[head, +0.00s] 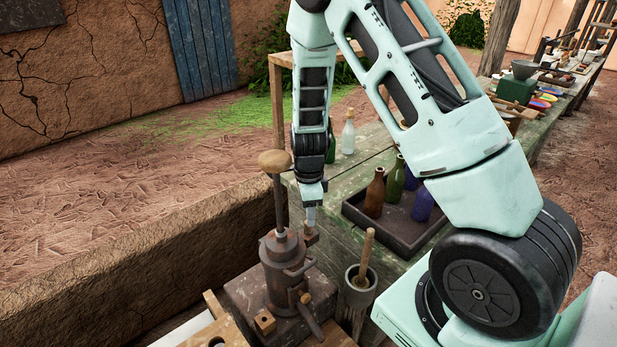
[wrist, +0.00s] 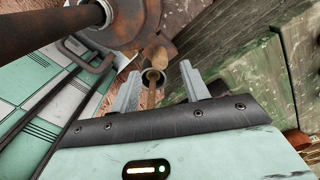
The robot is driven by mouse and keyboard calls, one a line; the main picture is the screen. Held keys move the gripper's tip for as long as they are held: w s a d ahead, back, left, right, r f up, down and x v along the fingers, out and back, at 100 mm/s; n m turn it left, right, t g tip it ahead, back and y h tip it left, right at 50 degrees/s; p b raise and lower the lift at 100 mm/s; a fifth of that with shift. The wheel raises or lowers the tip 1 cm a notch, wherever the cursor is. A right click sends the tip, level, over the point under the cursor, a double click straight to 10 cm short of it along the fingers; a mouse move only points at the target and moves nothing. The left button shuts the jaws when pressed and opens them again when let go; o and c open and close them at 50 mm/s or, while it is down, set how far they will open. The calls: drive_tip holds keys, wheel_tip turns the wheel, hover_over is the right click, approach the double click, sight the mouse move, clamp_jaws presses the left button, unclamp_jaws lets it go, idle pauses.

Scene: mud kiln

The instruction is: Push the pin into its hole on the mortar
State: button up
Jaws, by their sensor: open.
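The mortar (head: 283,268) is a rusty metal cylinder with side handles, standing on a dark block. A rod with a wooden knob (head: 275,160) rises from its top. In the wrist view its round brown top (wrist: 125,25) shows at the upper left. A small brown piece (head: 311,236), perhaps the pin's head, sits by the mortar's upper right side; I cannot be sure it is the pin. My gripper (head: 311,214) points down just above it. In the wrist view my gripper (wrist: 160,85) has its fingers apart, with nothing clearly held. The hole is not distinguishable.
A grey cup with a wooden pestle (head: 367,248) stands right of the mortar. A dark tray (head: 405,234) of coloured bottles lies on the green table, with a clear bottle (head: 348,137) behind. A mud wall (head: 140,270) runs along the left.

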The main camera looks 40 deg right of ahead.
wheel_tip(320, 180, up, 14)
drive_tip(key=shift+r+b, duration=0.15)
drive_tip(key=shift+b, duration=0.25)
idle(0.5)
